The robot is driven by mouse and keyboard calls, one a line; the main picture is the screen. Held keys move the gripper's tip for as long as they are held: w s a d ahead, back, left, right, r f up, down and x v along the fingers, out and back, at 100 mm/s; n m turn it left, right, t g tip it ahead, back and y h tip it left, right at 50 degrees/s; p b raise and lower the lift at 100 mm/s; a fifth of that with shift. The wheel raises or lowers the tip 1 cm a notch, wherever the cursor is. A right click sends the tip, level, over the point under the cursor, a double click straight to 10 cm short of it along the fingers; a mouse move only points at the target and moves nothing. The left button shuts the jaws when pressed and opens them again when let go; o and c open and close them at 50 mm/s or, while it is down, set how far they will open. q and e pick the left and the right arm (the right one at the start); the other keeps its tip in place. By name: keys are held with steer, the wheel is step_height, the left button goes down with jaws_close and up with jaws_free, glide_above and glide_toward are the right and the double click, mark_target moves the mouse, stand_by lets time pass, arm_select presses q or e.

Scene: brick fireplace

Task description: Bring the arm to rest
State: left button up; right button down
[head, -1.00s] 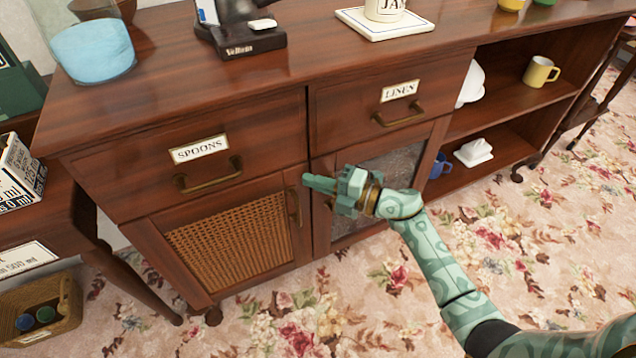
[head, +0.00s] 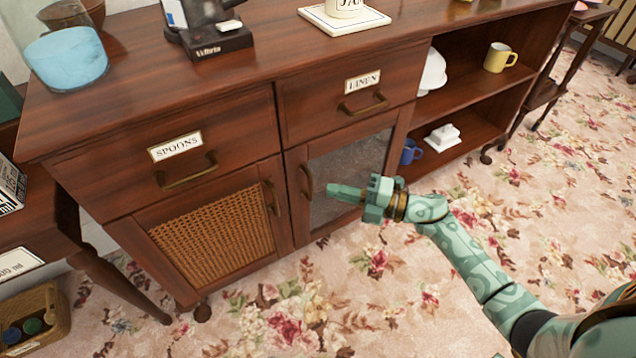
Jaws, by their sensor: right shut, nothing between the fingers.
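My right gripper (head: 345,193) is shut and empty, on a green patterned arm that comes in from the lower right. It shows in front of the glass door (head: 345,165) of the wooden sideboard (head: 120,110), with its fingers pointing left toward that door's brass handle (head: 306,181). I cannot tell how far it is from the door. The spoons drawer (head: 205,172), the linen drawer (head: 345,85), the cane door (head: 215,243) and the glass door all look closed. My left gripper is not in view.
A blue-filled glass bowl (head: 68,60), a black scale (head: 215,40) and a jam jar on a tile (head: 345,18) stand on top. Open shelves hold a yellow mug (head: 499,57), a blue mug (head: 410,152) and a white dish (head: 442,137). Flowered carpet (head: 400,310) in front is clear.

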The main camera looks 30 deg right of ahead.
steer(key=shift+s+d, duration=0.25)
